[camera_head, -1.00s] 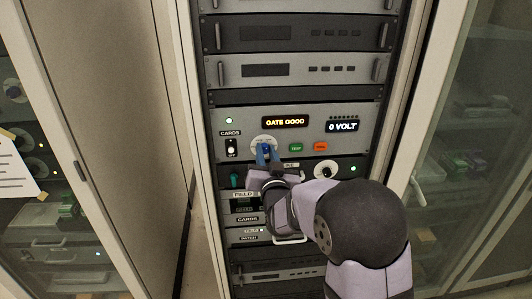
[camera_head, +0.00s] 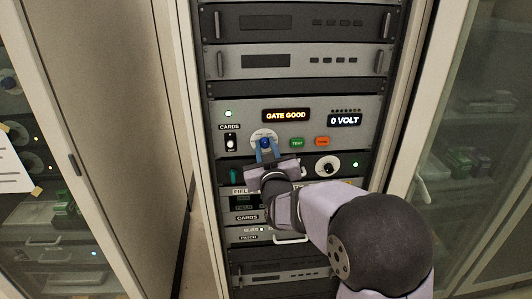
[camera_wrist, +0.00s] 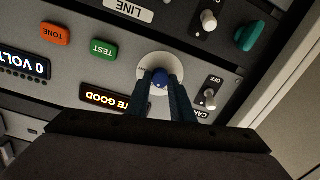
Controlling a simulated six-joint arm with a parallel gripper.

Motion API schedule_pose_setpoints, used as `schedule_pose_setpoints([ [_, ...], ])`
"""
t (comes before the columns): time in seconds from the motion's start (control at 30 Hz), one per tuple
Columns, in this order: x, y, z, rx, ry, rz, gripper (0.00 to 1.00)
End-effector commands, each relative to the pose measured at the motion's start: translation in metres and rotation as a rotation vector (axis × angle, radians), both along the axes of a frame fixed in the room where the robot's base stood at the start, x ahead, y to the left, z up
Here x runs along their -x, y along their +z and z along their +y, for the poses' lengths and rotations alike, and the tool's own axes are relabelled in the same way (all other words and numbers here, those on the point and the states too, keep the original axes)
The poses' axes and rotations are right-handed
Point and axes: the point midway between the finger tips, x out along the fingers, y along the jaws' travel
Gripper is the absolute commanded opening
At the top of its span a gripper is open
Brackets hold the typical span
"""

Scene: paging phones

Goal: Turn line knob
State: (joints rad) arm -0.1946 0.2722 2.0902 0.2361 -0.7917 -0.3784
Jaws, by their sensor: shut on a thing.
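The blue knob (camera_head: 265,142) sits on a round white dial (camera_head: 257,136) on the grey panel, left of the green TEST button. My gripper (camera_head: 267,152) reaches up to it from below and is shut on it. In the wrist view, the blue knob (camera_wrist: 160,78) shows between the tips of my gripper's two fingers (camera_wrist: 163,86), in front of the white dial (camera_wrist: 151,66). A LINE label (camera_wrist: 128,10) shows upside down near the dial. The fingers hide part of the dial and its markings.
The displays read GATE GOOD (camera_head: 287,115) and 0 VOLT (camera_head: 345,120). A green TEST button (camera_head: 297,142) and an orange TONE button (camera_head: 322,141) lie to the right. A CARDS switch (camera_head: 231,144) lies left. Another round knob (camera_head: 327,167) is lower right.

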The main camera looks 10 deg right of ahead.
Motion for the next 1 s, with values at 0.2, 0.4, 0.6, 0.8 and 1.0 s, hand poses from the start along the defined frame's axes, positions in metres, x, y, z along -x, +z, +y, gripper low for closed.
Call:
schedule_pose_setpoints([
  [0.2, 0.0, -0.0011, 0.0014, 0.203, 0.001, -0.002, 0.0],
  [0.4, 0.0001, -0.0004, 0.0019, 0.366, 0.001, -0.001, 0.0],
  [0.6, 0.0001, -0.0002, 0.0022, 0.484, 0.001, -0.001, 0.0],
  [0.8, 0.0, -0.0003, 0.0023, 0.549, 0.0, 0.0, 0.0],
  [1.0, 0.0, -0.0003, 0.0022, 0.571, 0.0, 0.0, 0.0],
])
